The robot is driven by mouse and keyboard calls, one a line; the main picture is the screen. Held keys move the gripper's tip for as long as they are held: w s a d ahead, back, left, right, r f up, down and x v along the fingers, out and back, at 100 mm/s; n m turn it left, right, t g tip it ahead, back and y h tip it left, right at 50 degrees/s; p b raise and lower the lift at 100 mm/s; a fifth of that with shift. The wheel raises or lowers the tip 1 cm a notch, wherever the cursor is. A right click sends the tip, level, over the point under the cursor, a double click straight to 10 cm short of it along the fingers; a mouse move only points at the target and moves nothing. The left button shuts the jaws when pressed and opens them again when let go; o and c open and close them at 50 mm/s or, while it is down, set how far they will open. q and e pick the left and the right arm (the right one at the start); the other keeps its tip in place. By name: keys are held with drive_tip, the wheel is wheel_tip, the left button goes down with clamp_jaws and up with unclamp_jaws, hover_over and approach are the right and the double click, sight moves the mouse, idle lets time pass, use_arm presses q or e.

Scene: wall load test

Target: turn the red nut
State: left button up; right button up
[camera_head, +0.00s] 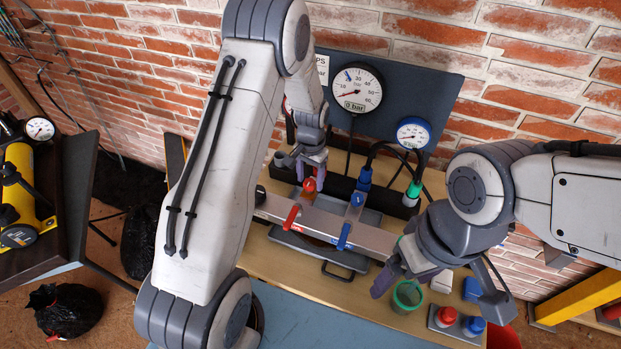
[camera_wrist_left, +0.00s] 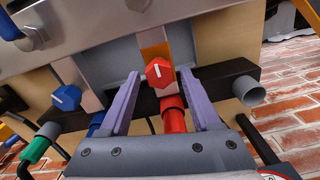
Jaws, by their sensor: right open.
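The red nut (camera_head: 309,184) is at the back left of the metal manifold (camera_head: 325,222). In the left wrist view the red nut (camera_wrist_left: 159,73) has a white mark on its face, and a red hose fitting (camera_wrist_left: 174,116) lies just below it. My left gripper (camera_head: 313,165) is at the nut, its upper parts partly hidden by my arm. In the left wrist view my left gripper (camera_wrist_left: 160,76) is open, with one purple finger on each side of the nut and small gaps showing.
A red lever (camera_head: 291,217) and a blue lever (camera_head: 343,237) sit on the manifold's front. A blue nut (camera_head: 357,198) and a green fitting (camera_head: 413,189) are to the right. A large gauge (camera_head: 355,88) hangs behind. A green cup (camera_head: 407,296) stands by my right gripper.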

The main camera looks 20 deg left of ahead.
sight(311, 182)
idle(0.3)
use_arm(q)
wheel_tip(311, 182, up, 10)
drive_tip(key=b, duration=0.1)
drive_tip(key=shift+r, duration=0.25)
drive_tip(key=shift+d, duration=0.1)
drive_tip(key=s+d+r+m, duration=0.1)
drive_tip(key=s+d+r, duration=0.4)
drive_tip(key=s+d, duration=0.3)
drive_tip(key=s+d+r+m, duration=0.1)
drive_tip(key=s+d, duration=0.1)
drive_tip(key=s, duration=0.5)
drive_tip(key=s+d+r+m, duration=0.1)
drive_tip(key=s+d, duration=0.2)
drive_tip(key=s, duration=0.4)
drive_tip(key=s+d+r+m+h, duration=0.1)
drive_tip(key=s+d+m, duration=0.1)
drive_tip(key=s, duration=0.5)
drive_tip(key=shift+s+d+r, duration=0.15)
drive_tip(key=shift+s+d, duration=0.2)
